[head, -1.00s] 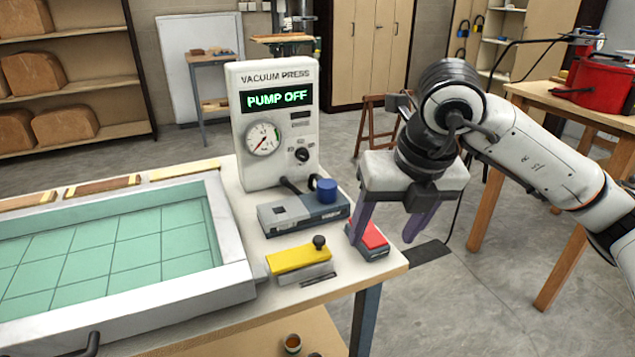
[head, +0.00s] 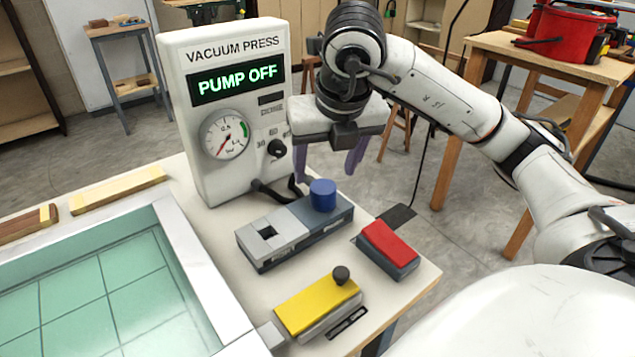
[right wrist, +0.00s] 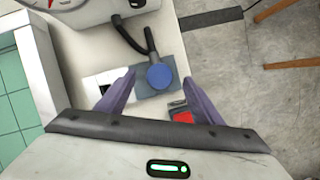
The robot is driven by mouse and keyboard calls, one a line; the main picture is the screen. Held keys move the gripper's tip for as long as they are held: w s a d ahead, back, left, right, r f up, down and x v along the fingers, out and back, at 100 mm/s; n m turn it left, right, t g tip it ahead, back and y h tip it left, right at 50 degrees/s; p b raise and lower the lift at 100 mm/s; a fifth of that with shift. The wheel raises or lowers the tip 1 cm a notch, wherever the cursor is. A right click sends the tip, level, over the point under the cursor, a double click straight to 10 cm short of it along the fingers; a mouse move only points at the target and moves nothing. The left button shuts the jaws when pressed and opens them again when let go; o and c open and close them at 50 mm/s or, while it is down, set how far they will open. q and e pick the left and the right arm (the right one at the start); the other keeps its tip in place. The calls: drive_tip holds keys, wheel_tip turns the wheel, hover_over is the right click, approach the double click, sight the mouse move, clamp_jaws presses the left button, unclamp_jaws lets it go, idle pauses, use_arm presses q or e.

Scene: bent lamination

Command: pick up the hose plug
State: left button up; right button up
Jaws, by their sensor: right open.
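The hose plug appears to be the blue round cap (head: 323,195) standing upright on the grey block's far right part. A black hose runs to it, and the cap also shows in the right wrist view (right wrist: 160,76). My right gripper (head: 327,175) is open and points down by the plug. In the right wrist view, its purple fingers lie on either side of the plug, with nothing held between them. I cannot tell whether the fingertips are down at the plug's height. My left gripper is not in view.
The grey block (head: 268,252) has a square hole at left. The vacuum press panel (head: 180,130), reading PUMP OFF, stands just behind. A red-topped block (head: 388,245) and a yellow block with a black knob (head: 312,305) are nearer. The green-floored press bed (head: 90,280) is at left.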

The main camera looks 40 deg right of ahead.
sight(323, 186)
drive_tip(key=shift+x, duration=3.15)
drive_tip(key=shift+s+a, duration=0.1)
drive_tip(key=shift+s, duration=0.05)
drive_tip(key=c, duration=1.2)
